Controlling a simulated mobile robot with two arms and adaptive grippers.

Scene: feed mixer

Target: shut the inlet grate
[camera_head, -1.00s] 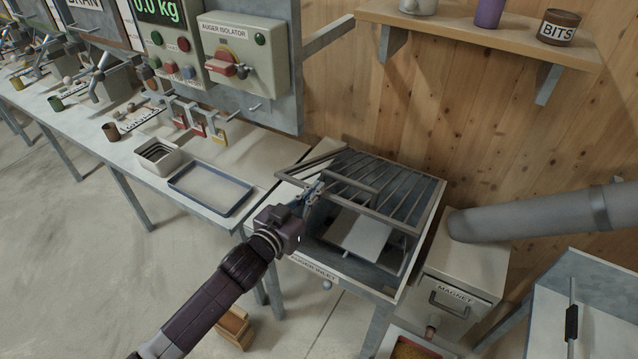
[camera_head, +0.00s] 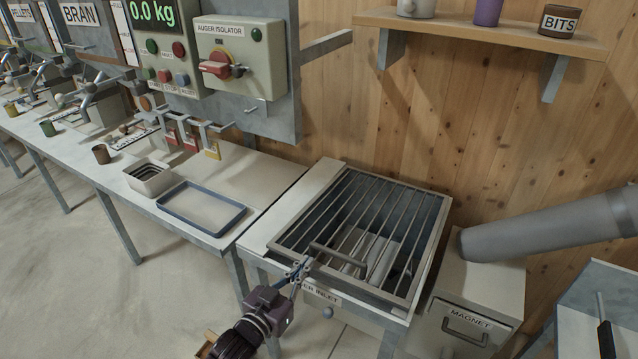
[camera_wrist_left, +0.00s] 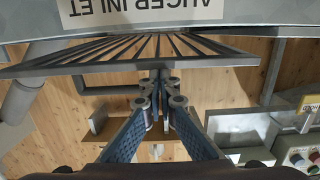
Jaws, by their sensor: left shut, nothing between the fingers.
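The inlet grate (camera_head: 375,225) is a frame of grey parallel bars over the auger inlet box (camera_head: 378,314). In the head view it lies low across the opening. The upside-down left wrist view shows the grate (camera_wrist_left: 150,66) from beneath, with wall visible between its bars, so its front edge looks slightly raised. Its bar handle (camera_head: 338,256) is near the front edge. My left gripper (camera_head: 299,269) is shut and empty at the front left of the grate, close to the handle's left end; contact is unclear. Its fingertips also show in the wrist view (camera_wrist_left: 161,85). My right gripper is out of view.
Left of the inlet is a bench with a blue-rimmed tray (camera_head: 203,230) and a square container (camera_head: 148,180). The auger isolator box (camera_head: 240,60) hangs above. The magnet box (camera_head: 466,325) and a grey pipe (camera_head: 540,228) stand close on the right.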

